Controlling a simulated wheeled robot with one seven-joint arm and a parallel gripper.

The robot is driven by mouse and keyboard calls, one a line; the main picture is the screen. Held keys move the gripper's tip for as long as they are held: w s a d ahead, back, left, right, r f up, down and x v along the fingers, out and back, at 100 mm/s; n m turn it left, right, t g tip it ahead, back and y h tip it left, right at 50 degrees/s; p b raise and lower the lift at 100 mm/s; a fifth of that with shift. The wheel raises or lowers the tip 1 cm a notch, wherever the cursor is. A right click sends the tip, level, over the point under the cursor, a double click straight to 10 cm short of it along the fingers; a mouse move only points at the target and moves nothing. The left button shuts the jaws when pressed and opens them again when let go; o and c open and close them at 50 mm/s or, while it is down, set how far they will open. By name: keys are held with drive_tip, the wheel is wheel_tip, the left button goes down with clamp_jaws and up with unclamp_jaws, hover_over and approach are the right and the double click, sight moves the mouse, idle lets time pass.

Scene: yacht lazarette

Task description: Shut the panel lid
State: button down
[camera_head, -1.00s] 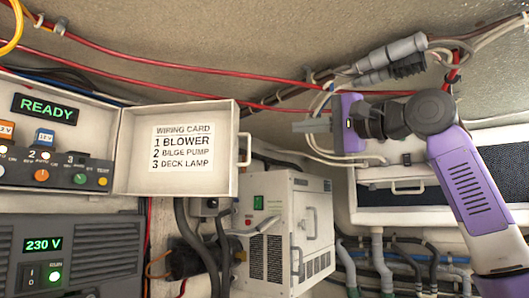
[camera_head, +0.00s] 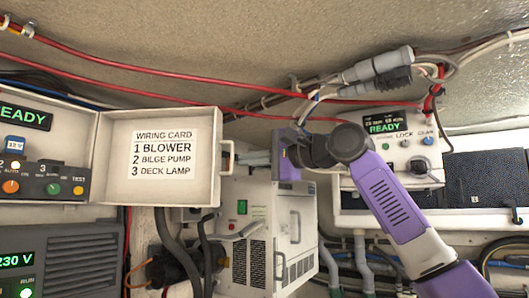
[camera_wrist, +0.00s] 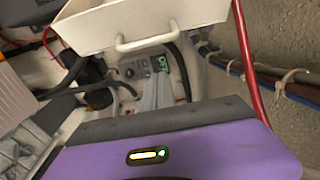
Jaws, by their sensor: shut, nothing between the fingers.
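The panel lid (camera_head: 112,180) is a white shallow cover standing open, hinged at its left edge to the panel box (camera_head: 75,111). Its inside faces me and carries a wiring card. The lid's pale bar handle (camera_head: 228,157) is on its right edge. My gripper (camera_head: 249,158) is shut and empty, just right of the handle, fingers pointing left; a small gap seems to remain. In the wrist view, the lid (camera_wrist: 100,28) fills the top, its handle (camera_wrist: 148,42) hangs below it, and my grey fingers (camera_wrist: 157,84) point up towards it.
A white vented unit (camera_head: 258,235) stands below and behind my gripper. A second box with a READY display (camera_head: 384,126) is at the right. Red cables (camera_head: 180,95) run above the lid. Dark hoses (camera_head: 180,245) hang below it.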

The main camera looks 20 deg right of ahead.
drive_tip(key=shift+s+a, duration=0.65)
drive_tip(key=shift+s, duration=0.2)
drive_tip(key=shift+s+a, duration=0.6)
drive_tip(key=shift+s, duration=0.2)
